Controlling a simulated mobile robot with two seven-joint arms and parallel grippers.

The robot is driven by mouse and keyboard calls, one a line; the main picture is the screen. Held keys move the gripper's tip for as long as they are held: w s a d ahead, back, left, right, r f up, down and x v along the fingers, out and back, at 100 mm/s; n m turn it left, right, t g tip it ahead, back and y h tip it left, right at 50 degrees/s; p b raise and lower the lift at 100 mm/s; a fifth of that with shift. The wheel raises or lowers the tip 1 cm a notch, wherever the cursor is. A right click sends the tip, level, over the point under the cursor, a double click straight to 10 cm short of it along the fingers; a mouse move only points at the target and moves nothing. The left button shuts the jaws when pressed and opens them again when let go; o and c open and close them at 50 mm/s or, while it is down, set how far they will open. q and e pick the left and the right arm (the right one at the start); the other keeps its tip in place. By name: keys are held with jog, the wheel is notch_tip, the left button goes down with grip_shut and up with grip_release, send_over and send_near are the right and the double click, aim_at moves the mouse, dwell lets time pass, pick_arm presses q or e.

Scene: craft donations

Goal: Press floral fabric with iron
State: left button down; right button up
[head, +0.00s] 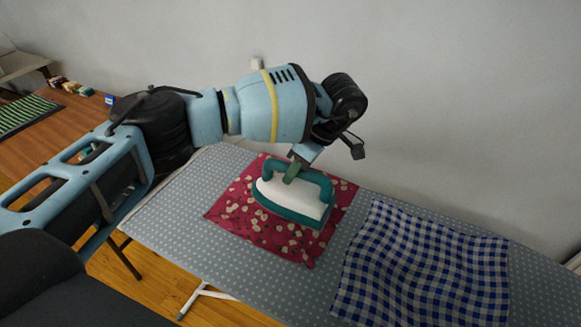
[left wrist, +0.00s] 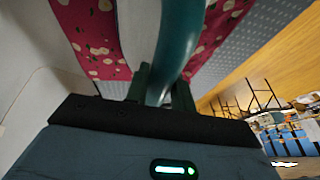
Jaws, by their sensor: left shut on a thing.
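The iron (head: 294,195) is white with a teal handle and teal base edge. It is on the red floral fabric (head: 235,215), which lies flat on the ironing board (head: 180,220). My left gripper (head: 293,172) is shut on the iron's handle from above. In the left wrist view, the teal handle (left wrist: 178,45) runs between the fingers of my left gripper (left wrist: 160,88), with the floral fabric (left wrist: 92,35) beyond. The iron covers the middle of the fabric. Whether its soleplate touches the cloth all along cannot be told. My right gripper is not in view.
A blue checked cloth (head: 425,265) lies on the board right of the floral fabric. A white wall (head: 450,110) runs behind the board. A wooden table (head: 75,125) with a green striped mat (head: 25,114) and small items stands at the left.

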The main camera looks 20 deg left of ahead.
aim_at(319, 173)
pick_arm(q)
jog(key=shift+s+d+f, duration=0.15)
jog(key=shift+d, duration=1.05)
jog(key=shift+s+d+f, duration=0.1)
jog(key=shift+d, duration=1.05)
jog(key=d+b, duration=0.2)
jog(key=d, duration=0.5)
jog(key=shift+s+d, duration=0.35)
jog(key=shift+d, duration=0.05)
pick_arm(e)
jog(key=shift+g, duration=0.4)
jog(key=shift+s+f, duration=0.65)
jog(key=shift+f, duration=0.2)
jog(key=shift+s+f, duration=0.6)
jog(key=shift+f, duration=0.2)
pick_arm(q)
jog(key=shift+w+r, duration=0.1)
jog(key=shift+r, duration=0.15)
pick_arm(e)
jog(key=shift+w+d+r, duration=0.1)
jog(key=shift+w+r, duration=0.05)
pick_arm(q)
notch_tip(319, 173, up, 3)
jog(key=shift+f+p, duration=0.1)
jog(key=shift+p, duration=0.25)
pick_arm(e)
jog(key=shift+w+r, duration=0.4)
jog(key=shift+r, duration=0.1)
